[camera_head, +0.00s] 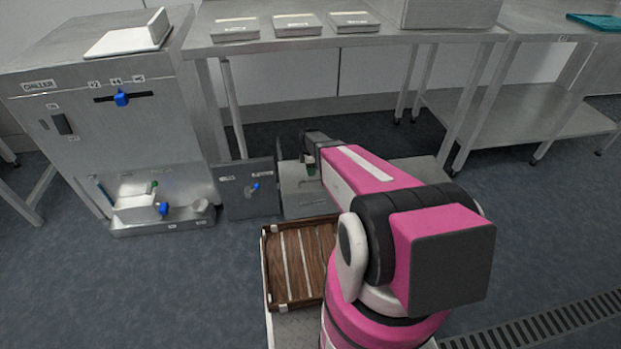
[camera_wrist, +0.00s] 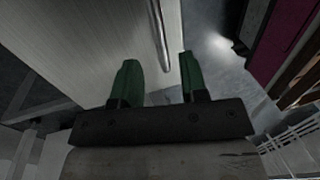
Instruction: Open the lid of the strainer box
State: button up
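A low grey metal box (camera_head: 300,201), which looks like the strainer box, stands on the floor at the centre of the head view. My arm covers part of its top and right side. My gripper (camera_head: 311,169) is at the box's top, mostly hidden behind my wrist. In the wrist view my gripper (camera_wrist: 158,68) has its two green fingers spread, with a clear gap between them. A pale metal surface (camera_wrist: 95,40) lies ahead, probably the lid. A thin bright bar (camera_wrist: 159,35) along its edge points into the gap. I cannot tell whether the fingers touch anything.
A wooden slatted tray (camera_head: 300,262) is in front. A steel table (camera_head: 290,40) with several lidded pans stands behind.

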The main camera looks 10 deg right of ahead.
jog(key=shift+s+f, duration=0.25)
jog(key=shift+f, duration=0.9)
jog(key=shift+s+f, duration=0.25)
jog(key=shift+f, duration=0.9)
grip_shut()
